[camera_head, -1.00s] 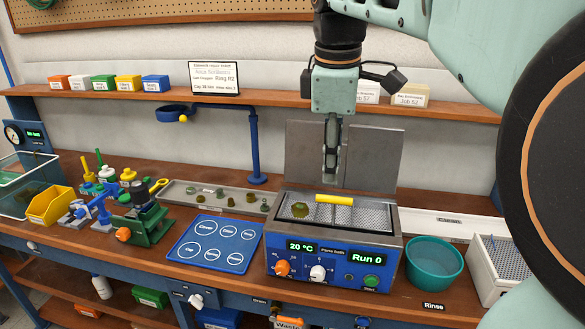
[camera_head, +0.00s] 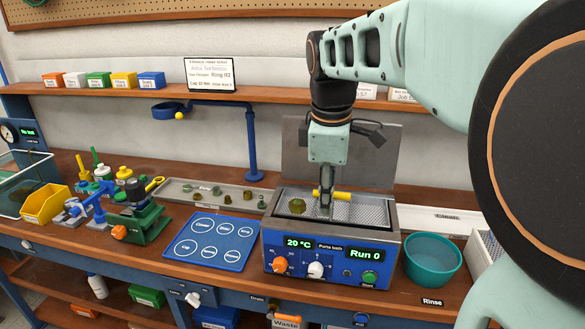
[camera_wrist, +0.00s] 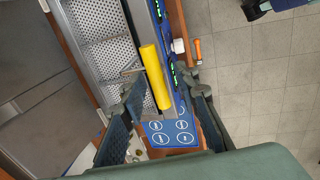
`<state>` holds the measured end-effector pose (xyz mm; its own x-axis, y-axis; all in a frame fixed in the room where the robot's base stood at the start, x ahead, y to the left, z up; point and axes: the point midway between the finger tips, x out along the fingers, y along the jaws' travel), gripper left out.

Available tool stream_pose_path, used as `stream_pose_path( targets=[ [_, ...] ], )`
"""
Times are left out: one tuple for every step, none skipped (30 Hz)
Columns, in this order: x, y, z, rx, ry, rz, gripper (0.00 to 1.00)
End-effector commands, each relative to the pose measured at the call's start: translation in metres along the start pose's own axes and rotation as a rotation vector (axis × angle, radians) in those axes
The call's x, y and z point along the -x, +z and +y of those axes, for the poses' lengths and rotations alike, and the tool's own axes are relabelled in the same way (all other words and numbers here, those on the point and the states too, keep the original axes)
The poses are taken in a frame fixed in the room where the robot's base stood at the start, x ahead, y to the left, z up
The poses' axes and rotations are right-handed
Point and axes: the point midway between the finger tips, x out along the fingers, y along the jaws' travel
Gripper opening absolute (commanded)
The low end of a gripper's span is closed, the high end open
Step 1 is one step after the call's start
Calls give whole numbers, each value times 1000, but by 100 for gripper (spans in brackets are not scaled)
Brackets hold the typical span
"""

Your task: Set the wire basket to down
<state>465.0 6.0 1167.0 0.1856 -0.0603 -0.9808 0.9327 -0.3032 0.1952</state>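The wire basket (camera_head: 370,212) is a perforated metal tray in the top of the blue parts bath (camera_head: 332,265). My gripper (camera_head: 325,206) points down at the handle. Its fingers are apart in the wrist view (camera_wrist: 163,88), one on each side of the bar. I cannot tell whether they touch it. An olive-green part (camera_head: 297,206) sits at the basket's left.
The bath's lid (camera_head: 365,155) stands upright behind it. A teal rinse bowl (camera_head: 433,260) is close on the right. The blue mat (camera_head: 210,241) is on the left, with a grey parts tray (camera_head: 180,190) behind it. A shelf (camera_head: 270,92) runs above.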

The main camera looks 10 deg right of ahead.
Motion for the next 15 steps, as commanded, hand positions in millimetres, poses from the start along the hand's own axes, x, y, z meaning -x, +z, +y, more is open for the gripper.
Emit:
stream_pose_path(
  targets=[
    [0,0,0,0,0,0,22],
    [0,0,0,0,0,0,19],
    [0,0,0,0,0,0,14],
    [0,0,0,0,0,0,11],
    [0,0,0,0,0,0,8],
    [0,0,0,0,0,0,3],
    [0,0,0,0,0,0,0],
    [0,0,0,0,0,0,0],
    [0,0,0,0,0,0,0],
    [0,0,0,0,0,0,0],
    [0,0,0,0,0,0,0],
    [0,0,0,0,0,0,0],
    [0,0,0,0,0,0,0],
    [0,0,0,1,0,0,0],
    [0,0,0,1,0,0,0]
  ],
)
